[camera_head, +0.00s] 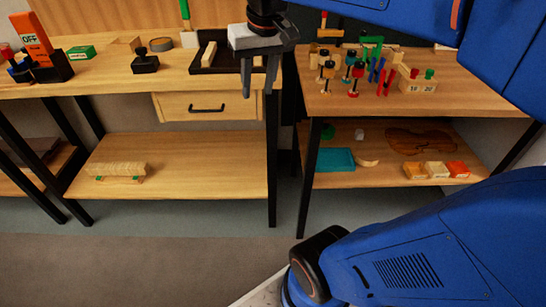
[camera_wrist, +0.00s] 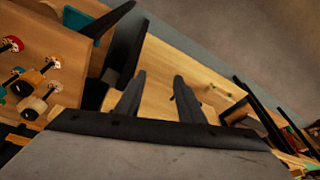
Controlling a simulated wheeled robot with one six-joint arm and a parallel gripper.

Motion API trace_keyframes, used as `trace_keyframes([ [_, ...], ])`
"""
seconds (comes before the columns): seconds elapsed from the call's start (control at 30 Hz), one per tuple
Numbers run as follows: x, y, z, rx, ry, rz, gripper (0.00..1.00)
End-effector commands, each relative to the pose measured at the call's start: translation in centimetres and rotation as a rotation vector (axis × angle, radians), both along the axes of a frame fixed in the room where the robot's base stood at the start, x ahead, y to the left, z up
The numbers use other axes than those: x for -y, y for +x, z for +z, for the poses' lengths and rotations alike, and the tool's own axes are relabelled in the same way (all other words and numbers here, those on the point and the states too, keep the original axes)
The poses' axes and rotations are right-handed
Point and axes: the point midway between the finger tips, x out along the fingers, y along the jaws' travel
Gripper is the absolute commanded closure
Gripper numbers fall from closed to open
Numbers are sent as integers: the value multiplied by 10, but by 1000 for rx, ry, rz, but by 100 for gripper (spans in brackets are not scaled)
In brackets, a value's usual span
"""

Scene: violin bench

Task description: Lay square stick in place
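My gripper (camera_head: 259,90) hangs in front of the benches, between the left bench and the right table. Its two dark fingers are apart, with nothing seen between them; they also show apart in the wrist view (camera_wrist: 159,77). A pale wooden stick (camera_head: 208,54) lies in the dark tray (camera_head: 222,69) on the left bench, and my gripper hides part of the tray's right side. I cannot tell whether that is the square stick. Pale wooden strips (camera_head: 116,168) rest on a low stand with green parts on the left bench's lower shelf.
A drawer (camera_head: 206,106) hangs below. The right table carries several clamps and a numbered block (camera_head: 417,86). The left lower shelf (camera_head: 210,160) is mostly bare.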

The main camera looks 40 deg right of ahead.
Motion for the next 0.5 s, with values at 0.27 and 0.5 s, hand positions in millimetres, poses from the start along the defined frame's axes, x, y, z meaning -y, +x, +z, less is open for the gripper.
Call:
trace_keyframes([
  [0.27,-26,-73,-84,92,-27,133,65],
  [0.5,-35,-107,-133,141,-42,201,65],
])
